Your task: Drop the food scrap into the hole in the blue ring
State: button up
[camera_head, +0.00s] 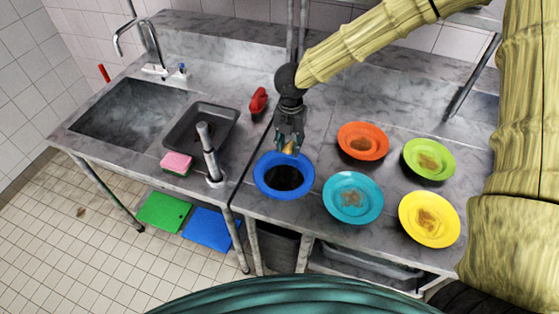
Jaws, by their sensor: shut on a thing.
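My gripper (288,148) points down over the back edge of the blue ring (261,187). It is shut on a small orange-brown food scrap (290,148), which shows at its fingertips. The blue ring lies on the counter around a dark round hole (284,178). In the picture the scrap is just above the hole's far side. I cannot tell its exact height above the ring.
Orange (378,133), green (447,150), teal (331,206) and yellow (406,213) soiled plates lie right of the ring. A grey pole (209,155), dark tray (233,117), pink sponge (176,163) and sink (120,118) stand left. A red object (258,100) lies behind.

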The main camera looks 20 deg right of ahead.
jog(key=f+b, duration=0.1)
jog(key=s+f+b, duration=0.1)
jog(key=f+b, duration=0.1)
jog(key=s+f+b, duration=0.1)
jog(key=shift+f, duration=0.35)
jog(key=o, duration=0.8)
jog(key=shift+w+f, duration=0.25)
jog(key=shift+w, duration=0.05)
jog(key=shift+o, duration=0.2)
notch_tip(320, 180, up, 12)
jog(key=shift+r, duration=0.1)
jog(key=shift+s, duration=0.1)
